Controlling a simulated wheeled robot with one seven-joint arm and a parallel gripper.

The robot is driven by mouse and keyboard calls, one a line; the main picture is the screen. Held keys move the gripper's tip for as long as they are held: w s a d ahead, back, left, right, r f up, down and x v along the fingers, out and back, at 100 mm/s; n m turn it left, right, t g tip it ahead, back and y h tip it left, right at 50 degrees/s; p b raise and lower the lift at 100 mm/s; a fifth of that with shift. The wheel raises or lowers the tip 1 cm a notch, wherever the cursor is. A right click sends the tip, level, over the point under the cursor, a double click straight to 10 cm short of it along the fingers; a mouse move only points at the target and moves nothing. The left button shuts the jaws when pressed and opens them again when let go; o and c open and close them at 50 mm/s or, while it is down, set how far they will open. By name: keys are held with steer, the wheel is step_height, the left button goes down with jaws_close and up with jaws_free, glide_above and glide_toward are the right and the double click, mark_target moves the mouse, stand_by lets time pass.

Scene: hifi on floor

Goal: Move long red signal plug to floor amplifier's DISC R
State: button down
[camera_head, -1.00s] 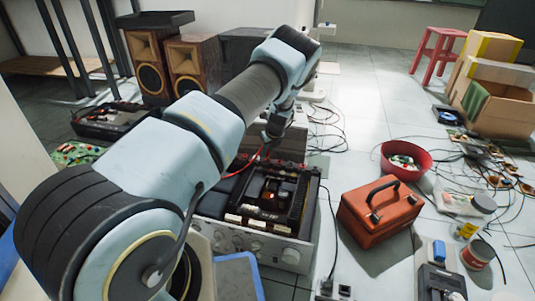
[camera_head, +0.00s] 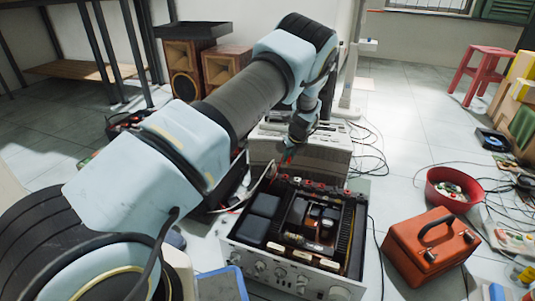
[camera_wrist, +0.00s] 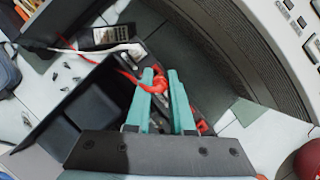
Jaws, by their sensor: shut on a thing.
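The floor amplifier (camera_head: 345,288), silver-fronted with its top open, stands on the floor below my arm. Red and dark sockets (camera_head: 312,183) line its far edge; their labels are too small to read. The plug's tip is hidden by the fingers. More red parts (camera_wrist: 203,126) show beside the right finger. I cannot tell whether the plug touches a socket.
A pale vented device (camera_head: 315,150) stands close behind the amplifier; its grille (camera_wrist: 225,50) is near my fingers. An orange toolbox (camera_head: 430,248) is at right, with a red bowl (camera_head: 450,188) beyond. Loose black cables lie on the floor. Speakers (camera_head: 222,70) stand at the back left.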

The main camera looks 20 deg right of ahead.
mark_target(287, 163)
steer(key=shift+w+a+f, duration=0.2)
steer(key=shift+a+f, duration=0.05)
steer(key=shift+f, duration=0.05)
steer(key=shift+w+a+f+b, duration=0.1)
steer(key=shift+f+b, duration=2.05)
steer(key=shift+f, duration=0.05)
steer(key=shift+p, duration=0.35)
steer(key=shift+f, duration=0.75)
stand_by(0.5)
steer(key=shift+f+p, duration=0.25)
steer(key=shift+p, duration=0.2)
stand_by(3.0)
steer(key=c, duration=0.7)
jaws_free()
